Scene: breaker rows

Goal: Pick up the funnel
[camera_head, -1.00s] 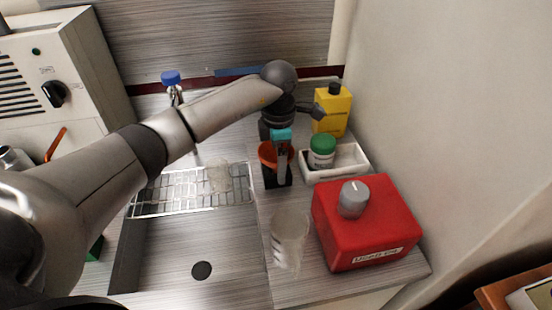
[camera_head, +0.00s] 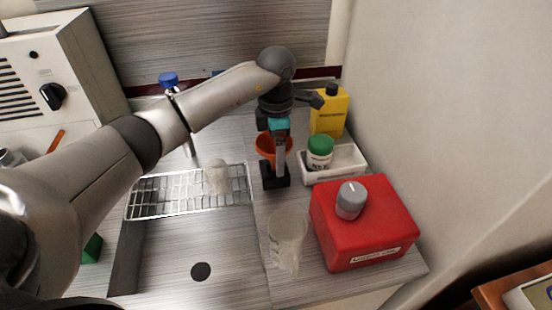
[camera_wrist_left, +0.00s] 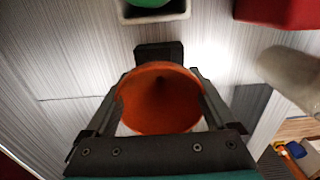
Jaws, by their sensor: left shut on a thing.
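The orange funnel (camera_head: 266,146) is at the back of the counter, right of the sink, partly hidden behind my left gripper (camera_head: 277,165). In the left wrist view the funnel (camera_wrist_left: 160,98) sits with its wide mouth toward the camera, between the two fingers of my left gripper (camera_wrist_left: 159,88), which is shut on it. A black holder (camera_head: 276,181) is below the funnel, and its dark end (camera_wrist_left: 160,52) also shows in the left wrist view. I cannot tell whether the funnel is clear of the holder. My right gripper is not in view.
A white tray (camera_head: 350,174) holds a green-capped bottle (camera_head: 320,152), with a yellow bottle (camera_head: 328,115) behind. A clear beaker (camera_head: 287,240) stands in front. The sink (camera_head: 235,255) is on the left.

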